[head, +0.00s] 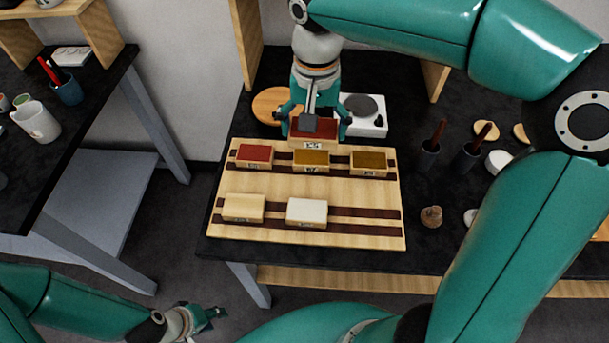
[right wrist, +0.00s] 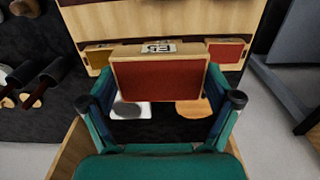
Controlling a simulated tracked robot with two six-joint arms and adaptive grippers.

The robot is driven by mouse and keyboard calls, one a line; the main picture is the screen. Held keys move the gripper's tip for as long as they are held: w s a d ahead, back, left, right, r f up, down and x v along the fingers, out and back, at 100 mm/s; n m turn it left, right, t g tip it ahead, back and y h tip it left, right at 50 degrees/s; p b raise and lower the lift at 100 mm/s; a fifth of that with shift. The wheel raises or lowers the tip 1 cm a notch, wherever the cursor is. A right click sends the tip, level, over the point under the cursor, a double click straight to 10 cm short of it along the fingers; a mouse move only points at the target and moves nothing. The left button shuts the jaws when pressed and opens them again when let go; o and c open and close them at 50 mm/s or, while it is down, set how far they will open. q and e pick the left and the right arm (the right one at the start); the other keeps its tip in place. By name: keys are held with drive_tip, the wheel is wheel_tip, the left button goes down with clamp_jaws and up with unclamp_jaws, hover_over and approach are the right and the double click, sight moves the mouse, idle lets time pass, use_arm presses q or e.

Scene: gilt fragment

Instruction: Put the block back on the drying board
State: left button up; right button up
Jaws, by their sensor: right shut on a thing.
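My right gripper (head: 312,112) is shut on a wooden block with a dark red face and a small label, the held block (head: 313,134). It is at the back edge of the drying board (head: 300,184), behind the ochre block; I cannot tell whether it touches the board. In the right wrist view the held block (right wrist: 160,76) sits between both fingers, red face toward the camera. On the board stand a red block (head: 255,153), an ochre block (head: 311,158), an olive-gold block (head: 369,160), a pale block (head: 243,206) and a white block (head: 306,210). My left gripper (head: 208,314) is low at the left, away from the table.
Behind the board are a round wooden disc (head: 270,104) and a white device with a grey disc (head: 363,114). Dark cups with tools (head: 428,156) stand to its right, near a small brown lump (head: 431,216). A side table with a white mug (head: 36,122) is at the left.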

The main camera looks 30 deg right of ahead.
hover_over(309, 187)
wheel_tip(309, 187, down, 13)
drive_tip(key=shift+r, duration=0.1)
drive_tip(key=shift+f, duration=2.25)
drive_tip(key=o, duration=0.9)
wheel_tip(309, 187, up, 12)
